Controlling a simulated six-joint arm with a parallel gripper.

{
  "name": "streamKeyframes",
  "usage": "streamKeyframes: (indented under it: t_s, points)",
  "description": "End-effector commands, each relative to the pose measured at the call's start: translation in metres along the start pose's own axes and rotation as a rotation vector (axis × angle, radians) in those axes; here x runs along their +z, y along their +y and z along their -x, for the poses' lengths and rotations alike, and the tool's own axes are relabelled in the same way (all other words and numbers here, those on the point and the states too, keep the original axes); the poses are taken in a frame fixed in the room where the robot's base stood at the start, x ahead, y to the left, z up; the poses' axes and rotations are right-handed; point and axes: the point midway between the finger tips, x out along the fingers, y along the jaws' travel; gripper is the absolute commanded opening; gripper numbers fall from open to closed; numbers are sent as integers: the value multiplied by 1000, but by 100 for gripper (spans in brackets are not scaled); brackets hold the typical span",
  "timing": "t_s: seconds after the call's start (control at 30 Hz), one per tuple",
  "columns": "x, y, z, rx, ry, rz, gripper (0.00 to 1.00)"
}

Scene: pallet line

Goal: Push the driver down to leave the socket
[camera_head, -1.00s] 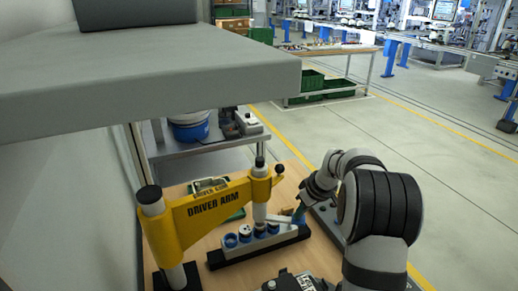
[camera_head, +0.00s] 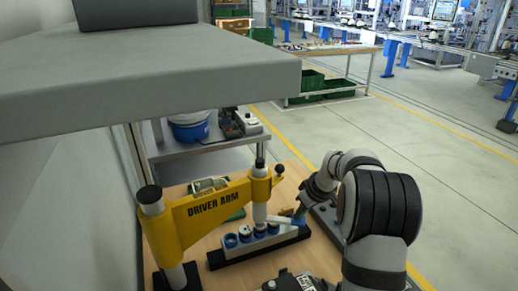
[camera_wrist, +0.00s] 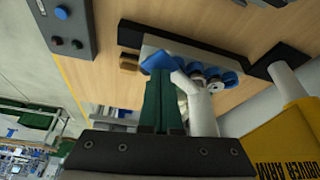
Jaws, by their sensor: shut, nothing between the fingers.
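The yellow driver arm (camera_head: 210,208) reaches from its post over the socket rack (camera_head: 262,246). Several blue sockets (camera_head: 230,240) stand in the rack. My gripper (camera_head: 299,214) is shut and empty beside the driver, close to the lever's blue end. Its green fingers (camera_wrist: 163,78) show in the wrist view; I cannot tell whether they touch it. The driver's lower tip is hidden.
A grey control box (camera_wrist: 65,30) with a blue button lies on the wooden table beside the rack. A large grey overhead panel (camera_head: 150,85) hangs at the upper left. A metal side table (camera_head: 205,150) with a blue bucket stands behind.

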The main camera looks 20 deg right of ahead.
Motion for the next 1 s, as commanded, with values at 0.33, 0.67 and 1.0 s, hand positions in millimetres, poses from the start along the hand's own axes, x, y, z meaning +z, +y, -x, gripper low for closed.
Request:
streamKeyframes:
  t_s: [0.33, 0.67, 1.0]
  points:
    - [3, 0, -6, -2, -2, -1, 0]
    - [4, -1, -5, -3, -6, 0, 0]
    - [1, -1, 0, -4, -5, -2, 0]
